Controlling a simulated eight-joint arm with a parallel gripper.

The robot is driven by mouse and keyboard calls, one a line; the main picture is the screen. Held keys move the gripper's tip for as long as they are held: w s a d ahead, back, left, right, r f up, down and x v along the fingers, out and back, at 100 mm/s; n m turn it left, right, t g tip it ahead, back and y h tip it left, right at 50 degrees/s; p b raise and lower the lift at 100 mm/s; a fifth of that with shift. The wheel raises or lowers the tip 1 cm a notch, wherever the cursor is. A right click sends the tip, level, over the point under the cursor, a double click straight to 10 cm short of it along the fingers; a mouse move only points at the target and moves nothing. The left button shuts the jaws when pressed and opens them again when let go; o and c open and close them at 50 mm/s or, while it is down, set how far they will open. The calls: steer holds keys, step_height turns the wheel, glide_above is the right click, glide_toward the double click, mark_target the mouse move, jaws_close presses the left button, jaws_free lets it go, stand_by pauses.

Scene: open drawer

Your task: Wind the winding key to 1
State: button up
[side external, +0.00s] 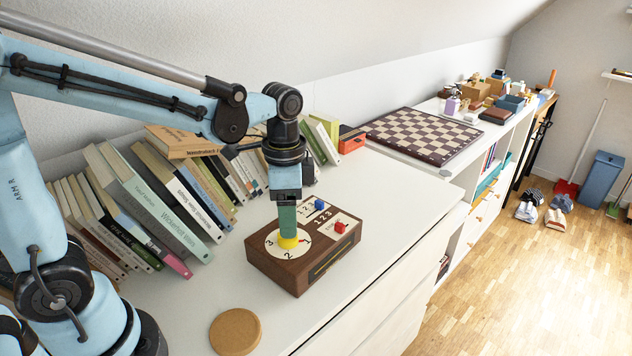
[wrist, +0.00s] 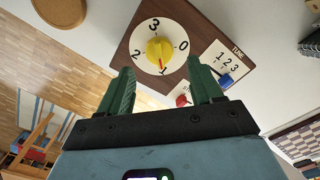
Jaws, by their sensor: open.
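The winding key is a yellow knob (wrist: 159,49) at the middle of a white round dial (wrist: 142,37) marked 0, 1, 2 and 3. It also shows in the side view (side external: 288,243), partly hidden by my gripper. A red mark lies at the 1, on the knob's side facing my gripper in the wrist view. My gripper (side external: 288,234) points straight down over the knob. In the wrist view its green fingers (wrist: 160,70) are spread apart with nothing between them, and the knob shows beyond the tips. I cannot tell whether they touch it.
The dial sits on a brown wooden box (side external: 275,271) with a blue slider (side external: 320,204) and a red one (side external: 341,227). A round cork mat (side external: 235,331) lies in front. Leaning books (side external: 150,212) stand behind at left. The white top right of the box is clear.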

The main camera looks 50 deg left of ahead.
step_height(320, 180, up, 8)
steer(key=shift+r, duration=0.15)
stand_by(0.3)
steer(key=shift+s, duration=0.1)
steer(key=s+a+f+n+t, duration=0.2)
steer(key=s+f+n+t, duration=0.2)
steer(key=n+t, duration=0.3)
steer(key=shift+s+f+n, duration=0.3)
steer(key=shift+f+n, duration=0.2)
steer(key=shift+f, duration=0.2)
